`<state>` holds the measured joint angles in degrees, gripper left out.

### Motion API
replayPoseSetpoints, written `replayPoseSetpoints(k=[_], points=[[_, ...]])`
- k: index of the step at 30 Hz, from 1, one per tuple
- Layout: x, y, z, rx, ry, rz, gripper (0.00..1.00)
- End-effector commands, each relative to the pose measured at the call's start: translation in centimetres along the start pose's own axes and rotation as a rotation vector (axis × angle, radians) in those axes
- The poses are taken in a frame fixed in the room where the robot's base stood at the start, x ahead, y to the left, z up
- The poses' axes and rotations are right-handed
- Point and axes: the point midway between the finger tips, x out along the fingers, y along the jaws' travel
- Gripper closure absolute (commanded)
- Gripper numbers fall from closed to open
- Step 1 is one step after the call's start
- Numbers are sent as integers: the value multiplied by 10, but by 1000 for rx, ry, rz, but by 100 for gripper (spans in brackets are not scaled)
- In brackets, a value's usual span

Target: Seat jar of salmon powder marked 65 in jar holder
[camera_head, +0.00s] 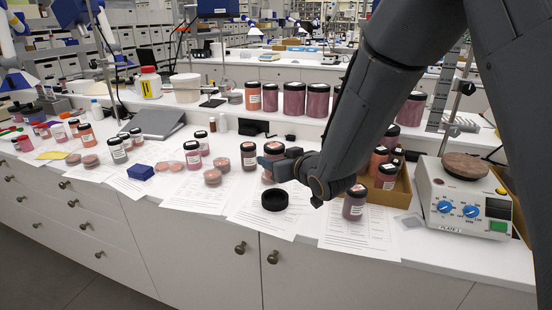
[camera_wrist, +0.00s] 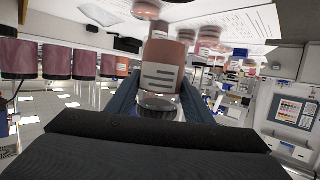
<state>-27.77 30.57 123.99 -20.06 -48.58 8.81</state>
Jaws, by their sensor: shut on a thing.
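My gripper (camera_head: 283,163) is shut on a salmon-coloured jar (camera_head: 267,174), partly hidden behind it in the head view. In the wrist view the jar (camera_wrist: 165,52) sits between the fingers of my gripper (camera_wrist: 160,98), with a pale label and its dark lid towards the palm. The number on the label cannot be read. The jar holder (camera_head: 274,200), a round black cup, sits on a paper sheet on the bench, just below and in front of the held jar in the head view. I cannot tell how high the jar is above the bench.
A labelled dark-lidded jar (camera_head: 248,156) stands left of my gripper, with stacked dishes (camera_head: 212,178) nearby. Another jar (camera_head: 354,203) stands to the right, before a cardboard tray (camera_head: 400,198) of jars. A hotplate (camera_head: 465,205) is far right. Large jars (camera_head: 294,100) line the shelf behind.

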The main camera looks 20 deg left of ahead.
Motion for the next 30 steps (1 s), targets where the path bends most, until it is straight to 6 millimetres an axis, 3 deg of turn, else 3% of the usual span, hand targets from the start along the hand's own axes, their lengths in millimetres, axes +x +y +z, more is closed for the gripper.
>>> replayPoseSetpoints(k=[8, 24, 30], points=[[1, 2, 7, 1, 1, 0, 79], [14, 3, 49, 3, 1, 2, 79], [15, 3, 56, 2, 1, 2, 79]])
